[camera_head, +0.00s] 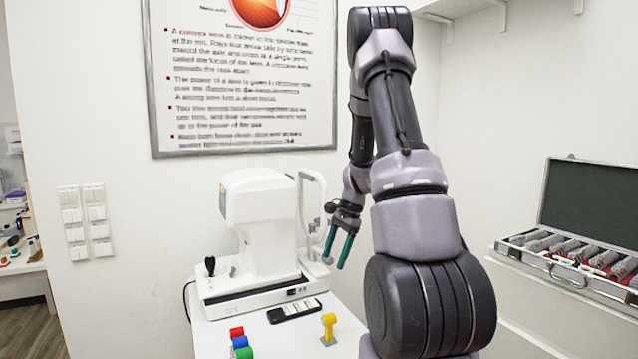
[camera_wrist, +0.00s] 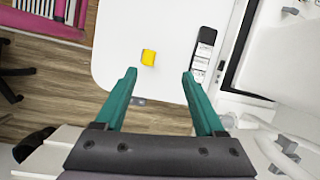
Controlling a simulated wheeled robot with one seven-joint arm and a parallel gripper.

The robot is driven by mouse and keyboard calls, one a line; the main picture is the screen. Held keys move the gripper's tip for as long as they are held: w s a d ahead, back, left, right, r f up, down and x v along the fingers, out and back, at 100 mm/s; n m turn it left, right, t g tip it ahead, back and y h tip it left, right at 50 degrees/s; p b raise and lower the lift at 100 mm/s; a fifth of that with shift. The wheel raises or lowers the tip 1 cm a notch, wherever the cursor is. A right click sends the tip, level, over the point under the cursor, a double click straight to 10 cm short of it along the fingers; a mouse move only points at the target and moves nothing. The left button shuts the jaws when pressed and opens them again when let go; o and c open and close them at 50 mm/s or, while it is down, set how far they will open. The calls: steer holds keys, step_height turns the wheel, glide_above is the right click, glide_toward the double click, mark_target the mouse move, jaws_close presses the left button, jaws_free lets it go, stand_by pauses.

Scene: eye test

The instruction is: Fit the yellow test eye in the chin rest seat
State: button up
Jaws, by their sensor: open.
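The yellow test eye (camera_head: 329,321) stands on the white table near its front right, on a small pale base. My gripper (camera_head: 334,264) has green fingers, open and empty, pointing down beside the instrument's right side, above and behind the yellow eye. In the wrist view the eye lies beyond the open fingertips (camera_wrist: 159,73), not between them.
Red (camera_head: 237,332), blue (camera_head: 240,342) and green (camera_head: 244,353) pieces stand at the table's front left. An open case (camera_head: 580,255) sits on a shelf at right. The table (camera_wrist: 112,45) is bare around the yellow eye.

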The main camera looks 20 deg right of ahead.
steer(key=s+a+r+n+t, duration=0.1)
steer(key=s+a+r+n, duration=0.15)
steer(key=r, duration=0.45)
steer(key=s+a+r+n+t+h, duration=0.1)
steer(key=s+a+r+n, duration=0.1)
steer(key=a+r, duration=0.3)
steer(key=s+a+r+n+t, duration=0.1)
steer(key=s+a+r+n, duration=0.1)
steer(key=r, duration=0.6)
steer(key=s+a+r+n+t, duration=0.3)
steer(key=s+a+r+n, duration=0.2)
steer(key=s, duration=0.9)
step_height(320, 180, up, 4)
steer(key=shift+a+f+t+h, duration=0.1)
steer(key=shift+a+t+h, duration=0.05)
steer(key=shift+t+h, duration=0.15)
steer(key=shift+w, duration=0.1)
